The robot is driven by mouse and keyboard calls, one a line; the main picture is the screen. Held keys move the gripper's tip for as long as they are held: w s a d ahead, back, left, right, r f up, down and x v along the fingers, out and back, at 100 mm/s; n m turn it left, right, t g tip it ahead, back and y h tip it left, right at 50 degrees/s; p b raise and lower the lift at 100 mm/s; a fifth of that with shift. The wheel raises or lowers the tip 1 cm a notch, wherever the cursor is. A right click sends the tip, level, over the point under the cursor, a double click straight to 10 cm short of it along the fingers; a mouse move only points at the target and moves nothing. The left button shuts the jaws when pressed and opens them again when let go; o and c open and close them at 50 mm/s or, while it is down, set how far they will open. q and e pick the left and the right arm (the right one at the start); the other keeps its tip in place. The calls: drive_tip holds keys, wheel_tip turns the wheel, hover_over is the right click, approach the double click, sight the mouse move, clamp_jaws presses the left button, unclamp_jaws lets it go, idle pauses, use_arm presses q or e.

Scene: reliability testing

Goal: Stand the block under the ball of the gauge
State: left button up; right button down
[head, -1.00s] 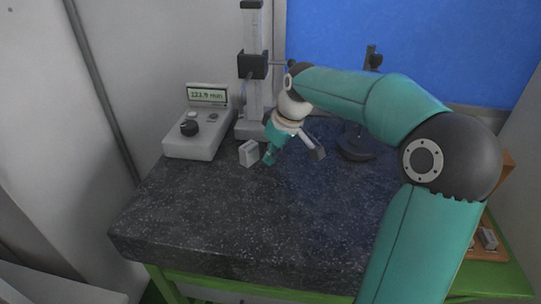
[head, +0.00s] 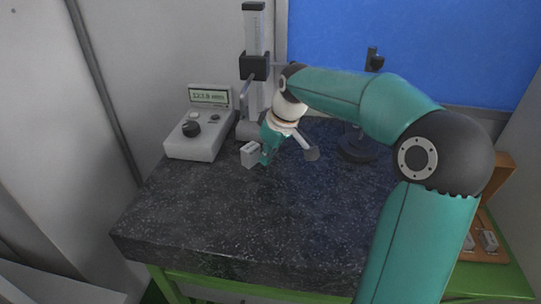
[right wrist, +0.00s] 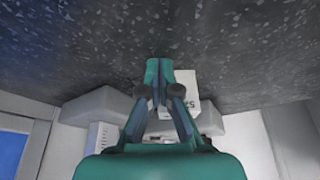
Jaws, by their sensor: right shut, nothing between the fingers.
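The block (head: 250,155) is a small light grey piece on the dark granite table, in front of the gauge. It also shows in the right wrist view (right wrist: 183,80), with dark markings on its face. My right gripper (head: 265,157) is shut and empty, with its fingertips low beside the block's right side. In the right wrist view the fingertips (right wrist: 158,68) partly cover the block; I cannot tell whether they touch it. The gauge (head: 255,62) is a tall column with a dark slider at the table's back. Its ball cannot be made out. My left gripper is out of view.
A grey readout box (head: 200,130) with a knob stands left of the gauge. A dark round-based stand (head: 357,148) is at the back right. A wooden tray (head: 485,250) with small metal pieces sits at the right. The granite table (head: 230,215) is clear in front.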

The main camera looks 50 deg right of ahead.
drive_tip(key=shift+w+a, duration=0.4)
drive_tip(key=shift+w, duration=0.3)
drive_tip(key=shift+d+p+v, duration=0.2)
drive_tip(key=shift+p+v, duration=0.3)
drive_tip(key=shift+v, duration=0.25)
drive_tip(key=shift+d+p+v, duration=0.15)
drive_tip(key=shift+p+v, duration=0.4)
drive_tip(key=shift+v, duration=0.25)
drive_tip(key=shift+d+p+v, duration=0.2)
drive_tip(key=shift+p+v, duration=0.3)
drive_tip(key=shift+v, duration=0.25)
drive_tip(key=shift+s+f, duration=0.1)
drive_tip(key=shift+s, duration=0.05)
